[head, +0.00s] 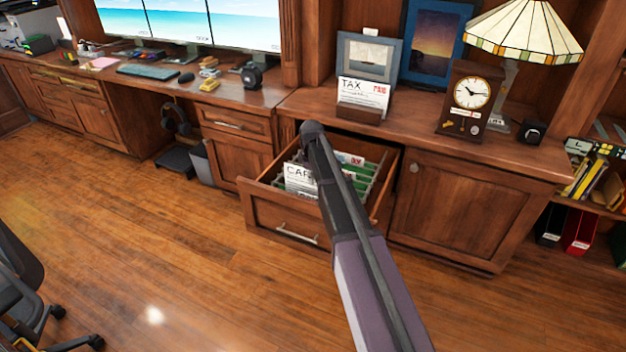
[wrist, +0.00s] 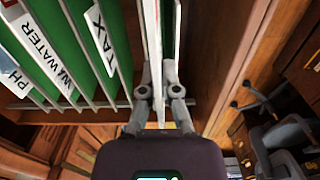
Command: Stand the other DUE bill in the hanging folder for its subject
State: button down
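The white bill headed CAR (head: 299,180) stands upright at the front of the open drawer (head: 268,209). In the wrist view my gripper (wrist: 158,92) has a finger on each side of a thin white sheet, seen edge-on, and looks shut on it; it appears to be the CAR bill. Green hanging folders (wrist: 75,25) with tabs reading PH, WATER and TAX lie left of it; a strip of green shows just right of it. Another bill with red print (head: 352,159) stands farther back in the drawer. My gripper is hidden behind my arm in the head view.
A TAX bill (head: 362,92) with a red stamp, too small to read, stands in a wooden holder on the counter above the drawer. A clock (head: 468,98), lamp (head: 523,32) and picture frames stand nearby. The floor before the drawer is clear.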

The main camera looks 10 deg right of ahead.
jog(key=shift+f+b, duration=1.45)
jog(key=shift+f, duration=0.3)
jog(key=c, duration=0.7)
grip_release()
jog(key=shift+r, duration=0.15)
